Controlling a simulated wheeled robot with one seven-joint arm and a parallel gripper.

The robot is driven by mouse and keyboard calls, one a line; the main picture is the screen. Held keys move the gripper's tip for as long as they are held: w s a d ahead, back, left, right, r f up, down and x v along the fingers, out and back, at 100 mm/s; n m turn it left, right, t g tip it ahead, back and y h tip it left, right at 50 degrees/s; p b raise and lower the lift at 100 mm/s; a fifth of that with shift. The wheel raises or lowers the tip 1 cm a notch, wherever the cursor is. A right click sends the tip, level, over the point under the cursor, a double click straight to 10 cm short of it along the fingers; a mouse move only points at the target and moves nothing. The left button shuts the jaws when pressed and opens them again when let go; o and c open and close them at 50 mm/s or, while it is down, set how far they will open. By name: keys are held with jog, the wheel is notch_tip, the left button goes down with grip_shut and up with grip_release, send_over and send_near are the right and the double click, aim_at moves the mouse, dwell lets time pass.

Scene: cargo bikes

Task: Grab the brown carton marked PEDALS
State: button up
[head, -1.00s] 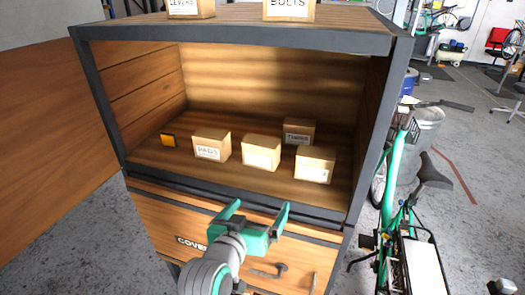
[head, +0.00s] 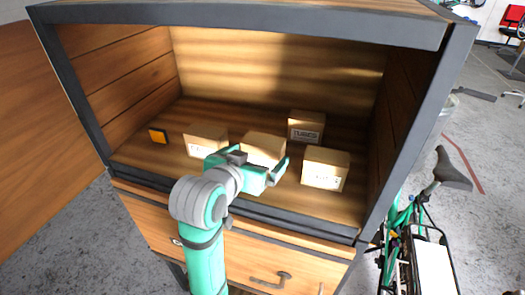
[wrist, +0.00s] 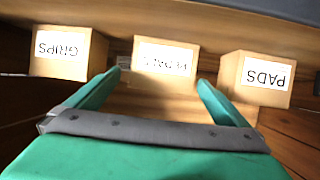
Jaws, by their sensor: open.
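The brown PEDALS carton (head: 264,146) stands on the shelf inside the open wooden cabinet, in the middle of the front row. Its lower part is hidden behind my gripper in the head view. In the wrist view the PEDALS carton (wrist: 165,48) shows its white label upside down, slightly blurred. My gripper (head: 260,160) is open and empty, in front of this carton. In the wrist view my gripper's (wrist: 158,79) two green fingers point at the carton, with their tips near its left and right sides; whether they touch it I cannot tell.
The PADS carton (head: 205,140) is to the left and the GRIPS carton (head: 325,168) to the right, both close. A TUBES carton (head: 306,126) stands behind. An orange block (head: 158,136) is at the far left. The cabinet's dark top beam (head: 240,22) and side posts frame the opening.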

jog(key=shift+a+x, duration=0.2)
jog(key=shift+x, duration=3.05)
jog(key=shift+c, duration=0.6)
jog(key=c, duration=1.2)
jog(key=shift+o, duration=0.2)
jog(key=shift+r, duration=0.1)
